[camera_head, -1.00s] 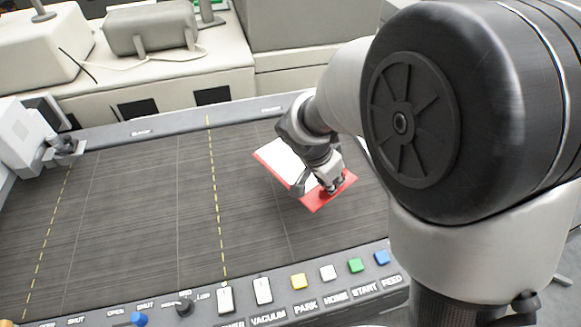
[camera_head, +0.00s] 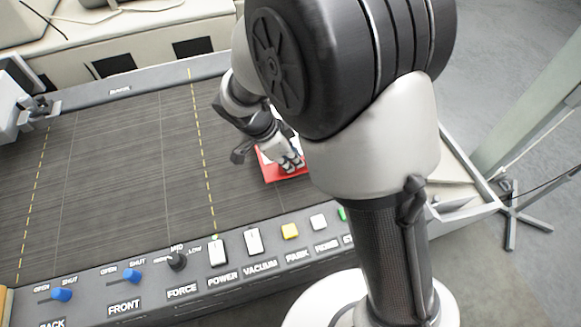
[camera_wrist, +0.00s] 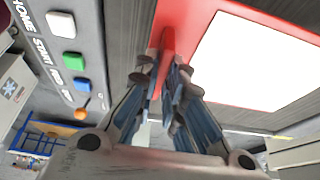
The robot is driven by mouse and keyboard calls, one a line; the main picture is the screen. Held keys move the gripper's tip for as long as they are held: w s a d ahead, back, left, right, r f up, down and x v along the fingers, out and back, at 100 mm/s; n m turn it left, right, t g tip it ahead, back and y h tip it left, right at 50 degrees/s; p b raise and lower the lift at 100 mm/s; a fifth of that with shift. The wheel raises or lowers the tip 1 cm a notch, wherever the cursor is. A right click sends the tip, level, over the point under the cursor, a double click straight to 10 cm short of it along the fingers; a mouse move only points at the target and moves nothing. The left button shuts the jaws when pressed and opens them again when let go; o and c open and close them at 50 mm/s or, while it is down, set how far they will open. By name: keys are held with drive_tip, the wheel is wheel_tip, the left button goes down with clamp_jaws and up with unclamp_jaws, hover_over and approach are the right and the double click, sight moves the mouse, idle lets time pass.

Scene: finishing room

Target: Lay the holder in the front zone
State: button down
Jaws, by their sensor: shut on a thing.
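The holder is a flat red board with a white sheet. In the head view its red edge (camera_head: 270,173) shows on or just above the dark bed (camera_head: 120,160), right of a dashed yellow line, and my arm hides much of it. My gripper (camera_head: 291,165) is at its near edge. In the wrist view the white-faced holder (camera_wrist: 265,60) fills the upper right, and my gripper (camera_wrist: 168,75) is shut on its raised red ridge. I cannot tell whether the board touches the bed.
A control panel (camera_head: 190,268) with switches and coloured buttons runs along the near edge. A grey machine carriage (camera_head: 20,105) stands at the left. The bed between the two dashed lines is clear. White cabinets (camera_head: 150,35) stand behind.

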drive_tip(key=shift+f+b, duration=0.5)
drive_tip(key=shift+f, duration=2.2)
drive_tip(key=c, duration=1.7)
unclamp_jaws()
drive_tip(key=shift+r, duration=0.2)
drive_tip(key=p+v, duration=0.3)
drive_tip(key=v, duration=0.9)
drive_tip(key=s+d+r+n+y, duration=0.2)
drive_tip(key=s+d+r+n, duration=0.4)
drive_tip(key=d+r, duration=0.5)
drive_tip(key=s+d+r+n+t, duration=0.1)
drive_tip(key=s+d+n, duration=0.1)
drive_tip(key=s+n, duration=0.1)
drive_tip(key=s+d+r+n+t+y, duration=0.1)
drive_tip(key=s+d+n, duration=0.1)
drive_tip(key=s, duration=0.3)
drive_tip(key=s+d+r+n+t+y, duration=0.1)
drive_tip(key=s+d+n, duration=0.1)
drive_tip(key=s+n, duration=0.1)
drive_tip(key=shift+s+r+n, duration=0.3)
drive_tip(key=shift+s+n, duration=0.1)
drive_tip(key=shift+s, duration=0.25)
